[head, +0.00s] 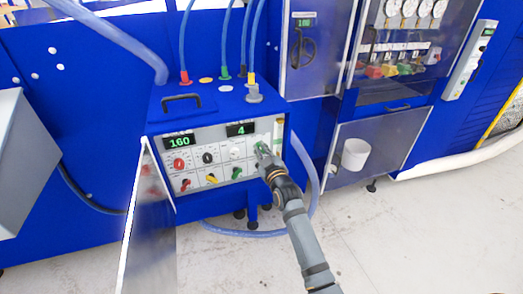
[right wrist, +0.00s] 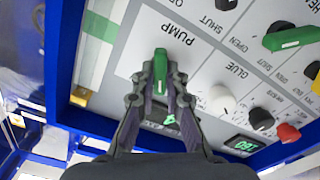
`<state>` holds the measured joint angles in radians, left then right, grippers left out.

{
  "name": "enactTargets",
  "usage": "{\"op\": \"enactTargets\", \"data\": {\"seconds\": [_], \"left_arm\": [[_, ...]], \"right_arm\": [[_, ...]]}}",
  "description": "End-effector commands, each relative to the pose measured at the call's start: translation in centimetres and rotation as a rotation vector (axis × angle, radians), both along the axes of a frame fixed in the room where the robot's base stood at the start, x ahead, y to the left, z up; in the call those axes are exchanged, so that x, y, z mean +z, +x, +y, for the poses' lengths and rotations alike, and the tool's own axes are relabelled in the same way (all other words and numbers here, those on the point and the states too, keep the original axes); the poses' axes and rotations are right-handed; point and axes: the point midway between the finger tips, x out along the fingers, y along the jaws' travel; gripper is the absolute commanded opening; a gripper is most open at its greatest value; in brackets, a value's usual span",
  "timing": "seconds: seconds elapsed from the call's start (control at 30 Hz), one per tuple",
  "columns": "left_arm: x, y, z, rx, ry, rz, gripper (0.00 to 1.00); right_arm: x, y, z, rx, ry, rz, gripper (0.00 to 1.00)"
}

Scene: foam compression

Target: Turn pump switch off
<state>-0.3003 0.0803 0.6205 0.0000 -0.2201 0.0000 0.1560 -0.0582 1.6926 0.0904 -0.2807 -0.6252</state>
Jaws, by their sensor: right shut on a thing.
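The pump switch (right wrist: 160,68) is a small green handle on the grey control panel (right wrist: 120,62), beside the word PUMP in the right wrist view. My right gripper (right wrist: 161,88) has its two fingers on either side of the green handle and is shut on it. The handle stands roughly lengthwise between the fingers; its exact setting is hard to tell. In the head view my right gripper (head: 263,152) is at the right side of the panel and covers the switch. My left gripper is not in view.
A blue pump box (head: 225,105) carries the panel, with displays reading 160 and 4. A white knob (right wrist: 222,98), a black knob (right wrist: 262,120) and a green valve handle (right wrist: 295,38) sit near the gripper. An open metal door (head: 150,235) stands at the box's left.

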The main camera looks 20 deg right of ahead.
Motion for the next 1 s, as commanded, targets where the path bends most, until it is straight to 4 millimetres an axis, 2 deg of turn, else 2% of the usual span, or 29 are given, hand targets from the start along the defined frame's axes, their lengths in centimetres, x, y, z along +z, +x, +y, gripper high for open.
{"op": "enactTargets", "data": {"seconds": [0.67, 0.7, 0.83, 1.0], "left_arm": [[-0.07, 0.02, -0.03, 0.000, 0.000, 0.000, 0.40], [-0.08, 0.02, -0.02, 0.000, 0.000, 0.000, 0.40], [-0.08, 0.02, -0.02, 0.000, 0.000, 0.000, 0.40], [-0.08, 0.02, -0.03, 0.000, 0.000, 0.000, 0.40]], "right_arm": [[-0.01, 0.00, 0.02, 0.000, -0.060, -0.002, 0.00], [0.00, 0.00, 0.02, 0.000, -0.060, -0.002, 0.16], [0.00, 0.00, 0.02, 0.000, -0.060, -0.002, 0.33], [0.00, 0.00, 0.02, 0.000, -0.059, -0.002, 0.35]]}}
